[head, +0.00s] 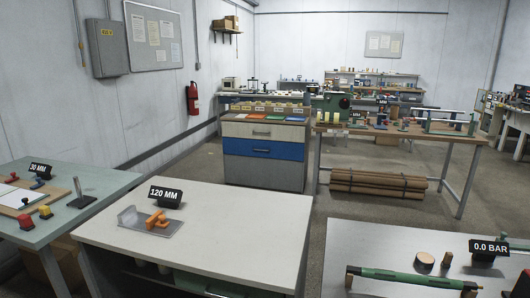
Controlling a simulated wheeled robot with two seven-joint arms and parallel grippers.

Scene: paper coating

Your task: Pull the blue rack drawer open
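The rack is a low cabinet (264,178) standing on the floor beyond the near tables, in the middle of the head view. Its blue drawer (285,151) is the middle front, between a pale drawer (285,132) above and a grey front (264,175) below. The blue drawer looks flush with the other fronts, so it appears closed. A small dark handle (261,150) sits at its centre. Neither my left nor my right gripper shows in this view.
A white table (220,205) with a 120 MM sign (165,195) stands between me and the cabinet. A green table (110,190) is at left and another table (370,240) at right. A wooden workbench (465,140) stands right of the cabinet, with brown rolls (378,184) beneath it.

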